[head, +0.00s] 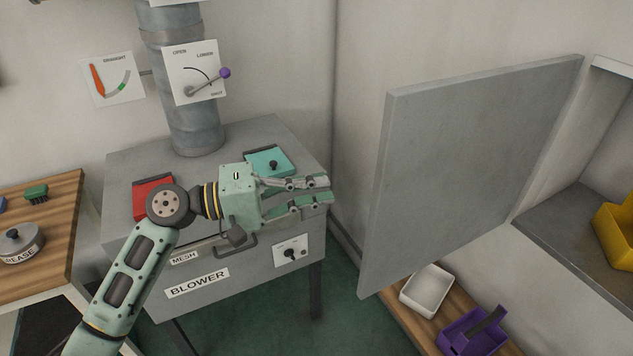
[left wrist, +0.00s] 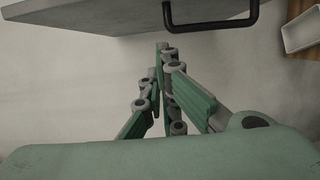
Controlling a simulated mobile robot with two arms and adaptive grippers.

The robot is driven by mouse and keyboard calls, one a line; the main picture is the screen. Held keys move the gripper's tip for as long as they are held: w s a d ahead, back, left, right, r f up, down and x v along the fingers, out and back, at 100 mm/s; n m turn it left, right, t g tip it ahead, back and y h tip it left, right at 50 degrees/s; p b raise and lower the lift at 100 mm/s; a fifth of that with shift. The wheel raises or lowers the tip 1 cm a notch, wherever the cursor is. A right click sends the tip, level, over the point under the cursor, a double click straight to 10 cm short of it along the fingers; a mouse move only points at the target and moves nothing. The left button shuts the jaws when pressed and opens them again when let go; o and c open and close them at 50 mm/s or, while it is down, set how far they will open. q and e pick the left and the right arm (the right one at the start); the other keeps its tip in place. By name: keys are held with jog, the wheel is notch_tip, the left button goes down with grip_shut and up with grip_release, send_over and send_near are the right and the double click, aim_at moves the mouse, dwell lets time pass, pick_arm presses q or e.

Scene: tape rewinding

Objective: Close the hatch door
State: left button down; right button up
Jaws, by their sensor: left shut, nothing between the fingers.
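The hatch door (head: 470,165) is a large flat grey panel standing open in the right half of the head view. It stands out from a recessed opening in the wall at the right. My left gripper (head: 328,190) is over the blower box, left of the door and apart from it, its fingers pointing right toward the door. In the left wrist view the fingers (left wrist: 163,46) are together and empty. The door's lower part (left wrist: 90,18) crosses the top of that view, with a black bar handle (left wrist: 212,22) on it. My right gripper is not in view.
The grey blower box (head: 225,262) stands under a duct pipe (head: 192,125). Below the door, a wooden surface holds a white tray (head: 428,290) and a purple carrier (head: 470,335). A yellow bin (head: 615,235) sits in the recess. Open space lies between gripper and door.

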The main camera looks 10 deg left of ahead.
pick_arm(q)
jog(key=d+p, duration=0.4)
jog(key=d, duration=0.5)
jog(key=shift+s+p, duration=0.25)
jog(key=shift+p, duration=0.05)
